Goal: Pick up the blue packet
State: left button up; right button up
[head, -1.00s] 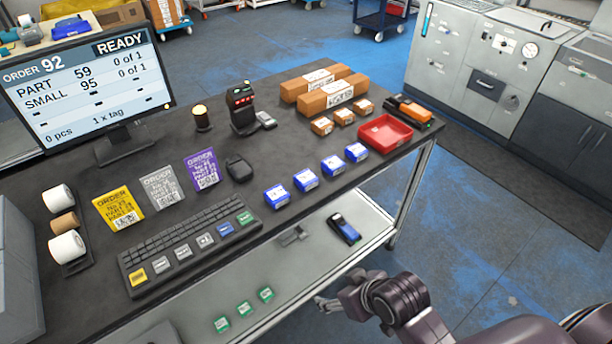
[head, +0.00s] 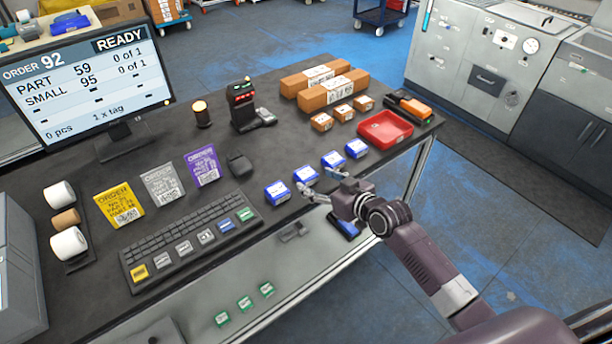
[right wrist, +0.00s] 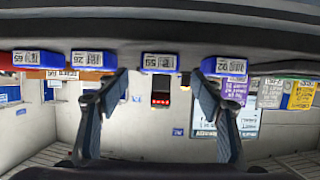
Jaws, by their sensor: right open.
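Several small blue packets with white labels lie in a row near the desk's front edge: a leftmost packet (head: 276,192), a second packet (head: 305,176), a third packet (head: 332,160) and a far-right packet (head: 356,148). My right gripper (head: 313,187) is open and empty at the front edge, close to the second packet. In the right wrist view, the packet labelled 59 (right wrist: 159,63) shows between the open fingers (right wrist: 158,80), beyond their tips. Packets 02 (right wrist: 224,67) and 28 (right wrist: 88,61) show to either side. My left gripper is not in view.
A keyboard (head: 190,240) and a dark mouse-like device (head: 240,164) lie left of the row. A red tray (head: 386,128), cardboard boxes (head: 334,92) and a scanner stand (head: 241,105) are behind it. Green packets (head: 244,303) lie on the lower shelf.

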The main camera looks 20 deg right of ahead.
aim_at(308, 175)
jog(key=shift+p+x, duration=0.55)
jog(key=shift+x, duration=2.3)
jog(key=shift+d, duration=0.1)
jog(key=c, duration=1.2)
jog(key=shift+r, duration=0.1)
jog(key=shift+c, duration=0.9)
jog(key=shift+r, duration=0.1)
